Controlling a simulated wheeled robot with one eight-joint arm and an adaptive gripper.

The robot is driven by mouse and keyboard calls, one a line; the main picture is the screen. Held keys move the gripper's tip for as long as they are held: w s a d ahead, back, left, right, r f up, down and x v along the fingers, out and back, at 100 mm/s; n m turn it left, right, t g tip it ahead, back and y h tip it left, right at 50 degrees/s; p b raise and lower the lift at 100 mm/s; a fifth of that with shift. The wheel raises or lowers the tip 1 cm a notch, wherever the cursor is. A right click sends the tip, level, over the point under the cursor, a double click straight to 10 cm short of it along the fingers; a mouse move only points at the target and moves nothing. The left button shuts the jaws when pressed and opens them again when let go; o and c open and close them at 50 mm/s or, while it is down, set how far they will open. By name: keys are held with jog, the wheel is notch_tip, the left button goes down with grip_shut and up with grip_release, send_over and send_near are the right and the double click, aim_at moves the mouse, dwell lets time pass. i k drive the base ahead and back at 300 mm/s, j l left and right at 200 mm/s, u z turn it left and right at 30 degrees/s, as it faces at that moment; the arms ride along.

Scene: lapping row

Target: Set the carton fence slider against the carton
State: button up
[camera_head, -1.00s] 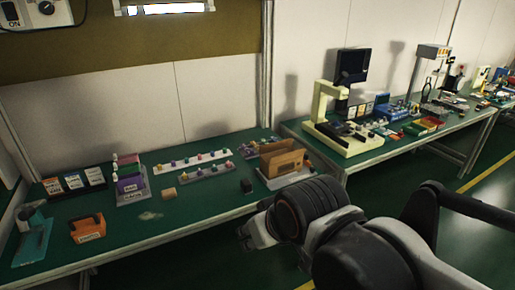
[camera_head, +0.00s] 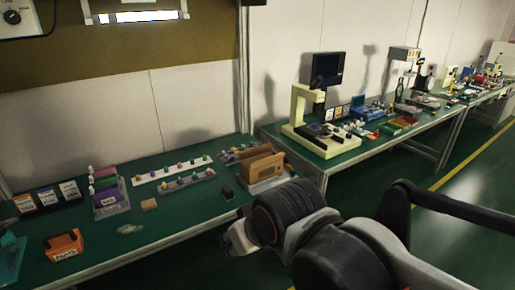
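A brown carton-like piece (camera_head: 266,168) with upright tan panels stands on a pale base at the right end of the near green bench. I cannot tell which part is the fence slider, or whether any part touches the carton. My gripper (camera_head: 228,241) is in front of the bench's front edge, below and left of the carton and apart from it. Its fingertips are small and dark, so its opening is unclear, and I see nothing held.
The near bench (camera_head: 165,222) also holds an orange bin (camera_head: 64,245), a stacked rack (camera_head: 108,192), a small tan block (camera_head: 149,204) and white strips with knobs (camera_head: 172,172). A second bench with a cream instrument (camera_head: 320,135) stands to the right.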

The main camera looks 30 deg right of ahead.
aim_at(285, 162)
jog(key=i+l+z, duration=0.1)
jog(key=i+l, duration=0.2)
jog(key=i, duration=0.15)
jog(key=i+l, duration=0.25)
jog(key=i, duration=0.2)
jog(key=l+z, duration=0.1)
jog(key=j+u, duration=0.05)
